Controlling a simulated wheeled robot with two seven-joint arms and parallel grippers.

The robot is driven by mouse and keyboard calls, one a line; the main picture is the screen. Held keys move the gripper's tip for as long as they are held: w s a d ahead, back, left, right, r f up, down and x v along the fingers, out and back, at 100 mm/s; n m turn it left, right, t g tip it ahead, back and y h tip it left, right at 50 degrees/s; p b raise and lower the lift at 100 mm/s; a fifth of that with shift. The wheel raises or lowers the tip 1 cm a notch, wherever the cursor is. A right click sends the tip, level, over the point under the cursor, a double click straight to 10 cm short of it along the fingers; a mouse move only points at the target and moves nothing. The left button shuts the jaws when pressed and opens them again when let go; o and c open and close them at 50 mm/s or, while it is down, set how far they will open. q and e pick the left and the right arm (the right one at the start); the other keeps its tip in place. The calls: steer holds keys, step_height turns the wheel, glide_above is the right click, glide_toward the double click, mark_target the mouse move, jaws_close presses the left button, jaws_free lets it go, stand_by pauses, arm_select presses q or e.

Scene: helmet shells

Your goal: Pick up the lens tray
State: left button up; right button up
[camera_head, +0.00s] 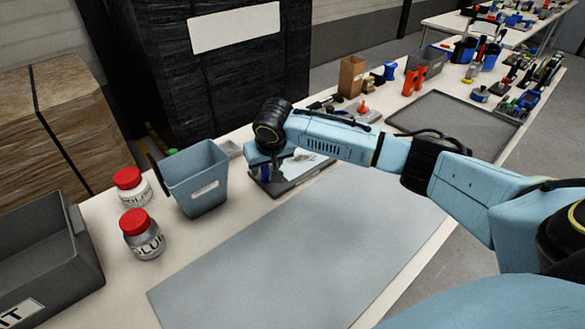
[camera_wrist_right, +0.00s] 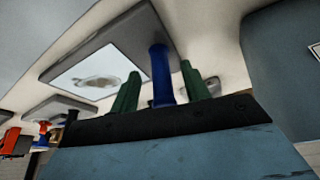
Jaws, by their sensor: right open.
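The lens tray (camera_head: 286,187) is a flat dark grey tray with a pale, clear-looking insert. It lies on the table at the back edge of the grey mat, partly hidden by my right arm. In the right wrist view the tray (camera_wrist_right: 150,28) fills the upper middle, with the pale insert to its left. A blue post (camera_wrist_right: 160,75) stands at the tray's edge. My right gripper (camera_wrist_right: 160,85) is open, with its green fingers on either side of the blue post. Contact cannot be told. My left gripper is not in view.
A blue-grey bin (camera_head: 197,187) stands close left of the tray. Two red-lidded jars (camera_head: 140,235) and a dark grey crate (camera_head: 40,262) are further left. The grey mat (camera_head: 300,255) is clear. Behind my right arm are a brown box (camera_head: 352,76) and an empty dark tray (camera_head: 455,122).

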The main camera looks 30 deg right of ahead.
steer(key=x, duration=0.2)
steer(key=shift+w+f, duration=0.2)
steer(key=shift+f, duration=0.05)
jaws_close()
steer(key=shift+r, duration=0.15)
